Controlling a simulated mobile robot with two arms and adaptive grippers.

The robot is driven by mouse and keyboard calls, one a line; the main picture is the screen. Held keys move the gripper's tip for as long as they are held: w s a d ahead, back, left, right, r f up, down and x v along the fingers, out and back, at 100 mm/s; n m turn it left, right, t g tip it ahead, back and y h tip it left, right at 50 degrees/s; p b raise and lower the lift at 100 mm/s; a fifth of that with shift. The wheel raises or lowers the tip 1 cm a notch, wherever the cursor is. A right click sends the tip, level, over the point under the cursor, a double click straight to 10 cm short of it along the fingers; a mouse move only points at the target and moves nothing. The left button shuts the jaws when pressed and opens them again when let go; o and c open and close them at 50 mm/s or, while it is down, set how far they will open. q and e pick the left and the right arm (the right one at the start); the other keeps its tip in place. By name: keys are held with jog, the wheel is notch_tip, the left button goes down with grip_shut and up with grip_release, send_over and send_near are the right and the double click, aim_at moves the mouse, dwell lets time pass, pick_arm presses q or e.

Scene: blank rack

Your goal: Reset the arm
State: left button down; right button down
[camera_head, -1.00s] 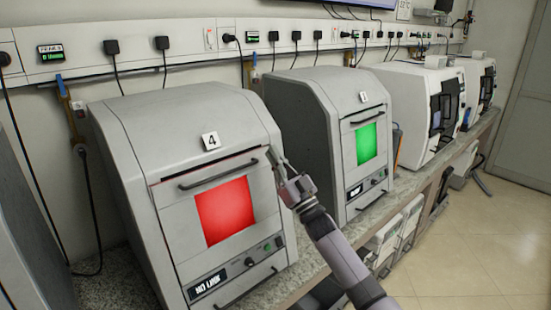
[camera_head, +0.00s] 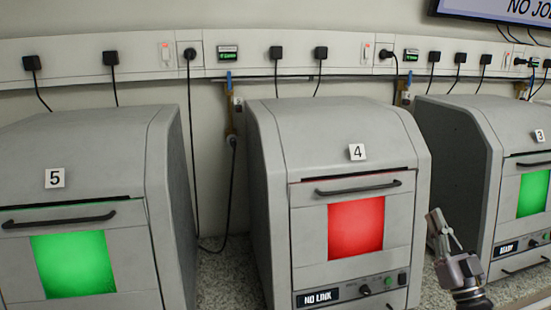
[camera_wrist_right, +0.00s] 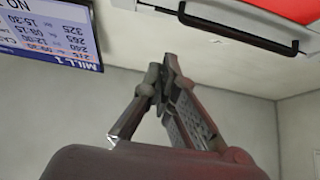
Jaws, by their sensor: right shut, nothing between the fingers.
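My right gripper (camera_head: 438,222) is in the head view at the lower right, in front of the gap between machine 4 and machine 3. It is empty and points up. In the right wrist view the fingers of this gripper (camera_wrist_right: 165,75) come together at their tips with nothing between them. I see no contact with a machine. My left gripper is not in view.
Machine 4 (camera_head: 340,130) has a red window and a "NO LINK" display. Machine 5 (camera_head: 75,145) and machine 3 (camera_head: 465,125) have green windows. All stand on a speckled counter (camera_head: 225,280). Power cords hang behind from the wall trunking (camera_head: 140,55).

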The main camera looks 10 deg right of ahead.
jog(key=s+a+f+g+h, duration=0.1)
jog(key=s+a+f+g, duration=0.1)
jog(key=a+f+g, duration=0.45)
jog(key=s+a+f+m+g+h, duration=0.1)
jog(key=s+a+f+g, duration=0.15)
jog(key=f, duration=0.75)
jog(key=s+a+f+g+h, duration=0.1)
jog(key=s+a+f+g, duration=0.2)
jog(key=a+f, duration=0.35)
jog(key=s+a+f+n+g, duration=0.1)
jog(key=s+a+f+g, duration=0.2)
jog(key=s, duration=0.4)
jog(key=s+a+f+g+y, duration=0.1)
jog(key=s+a+f+g, duration=0.15)
jog(key=s, duration=0.55)
jog(key=s+a+f+n+g, duration=0.1)
jog(key=s+a+f+g, duration=0.2)
jog(key=s, duration=0.4)
jog(key=s+f+g, duration=0.3)
jog(key=f, duration=2.6)
jog(key=s+d+f, duration=0.3)
jog(key=s+f, duration=1)
jog(key=s, duration=0.2)
jog(key=shift+s+d+n+g, duration=0.2)
jog(key=shift+s+n+g, duration=0.15)
jog(key=shift+g, duration=0.1)
jog(key=shift+f, duration=0.1)
